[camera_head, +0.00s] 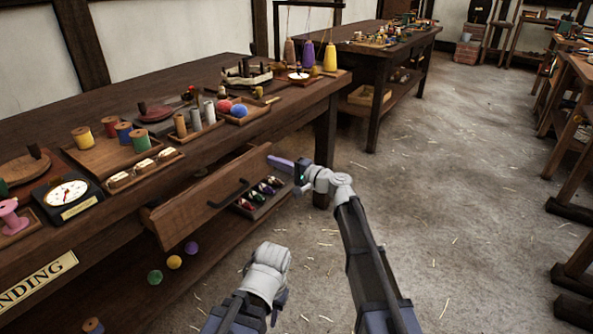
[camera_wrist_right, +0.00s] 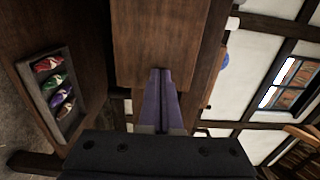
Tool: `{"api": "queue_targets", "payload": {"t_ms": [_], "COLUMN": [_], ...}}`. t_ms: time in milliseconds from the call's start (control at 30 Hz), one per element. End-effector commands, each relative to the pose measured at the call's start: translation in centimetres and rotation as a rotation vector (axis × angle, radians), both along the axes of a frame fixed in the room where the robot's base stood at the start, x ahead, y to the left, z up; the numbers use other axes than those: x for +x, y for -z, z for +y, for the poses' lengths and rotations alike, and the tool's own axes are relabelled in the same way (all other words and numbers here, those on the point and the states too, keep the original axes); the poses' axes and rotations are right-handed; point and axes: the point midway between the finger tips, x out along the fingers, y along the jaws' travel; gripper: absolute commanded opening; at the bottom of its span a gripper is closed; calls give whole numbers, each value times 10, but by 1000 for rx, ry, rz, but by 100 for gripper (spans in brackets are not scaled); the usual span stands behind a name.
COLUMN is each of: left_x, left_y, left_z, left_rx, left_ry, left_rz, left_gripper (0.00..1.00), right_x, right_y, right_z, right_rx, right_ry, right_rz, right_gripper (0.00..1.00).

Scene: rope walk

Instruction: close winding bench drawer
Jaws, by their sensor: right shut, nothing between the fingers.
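The winding bench (camera_head: 120,95) carries spools, a dial and trays on top. A tray of coloured bobbins (camera_head: 262,193) lies on the lower shelf; it also shows in the right wrist view (camera_wrist_right: 50,95). Several coloured balls lie below the drawer. The floor at right is open.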

Motion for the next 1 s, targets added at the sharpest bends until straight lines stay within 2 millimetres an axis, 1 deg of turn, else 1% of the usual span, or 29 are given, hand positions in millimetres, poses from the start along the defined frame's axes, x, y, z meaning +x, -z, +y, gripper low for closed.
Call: {"api": "queue_targets", "payload": {"t_ms": [33, 200, 400, 633, 1000], "left_x": [0, 0, 0, 0, 0], "left_y": [0, 0, 0, 0, 0], "left_z": [0, 0, 0, 0, 0], "left_rx": [0, 0, 0, 0, 0], "left_ry": [0, 0, 0, 0, 0], "left_rz": [0, 0, 0, 0, 0], "left_gripper": [30, 30, 30, 30, 30], "right_x": [11, 31, 47, 55, 58], "right_y": [0, 0, 0, 0, -1], "right_z": [12, 40, 63, 74, 79], "right_rx": [0, 0, 0, 0, 2], "right_ry": [-3, -2, -1, 0, 1], "right_rz": [0, 0, 0, 0, 0], "right_gripper": [0, 0, 0, 0, 0]}}
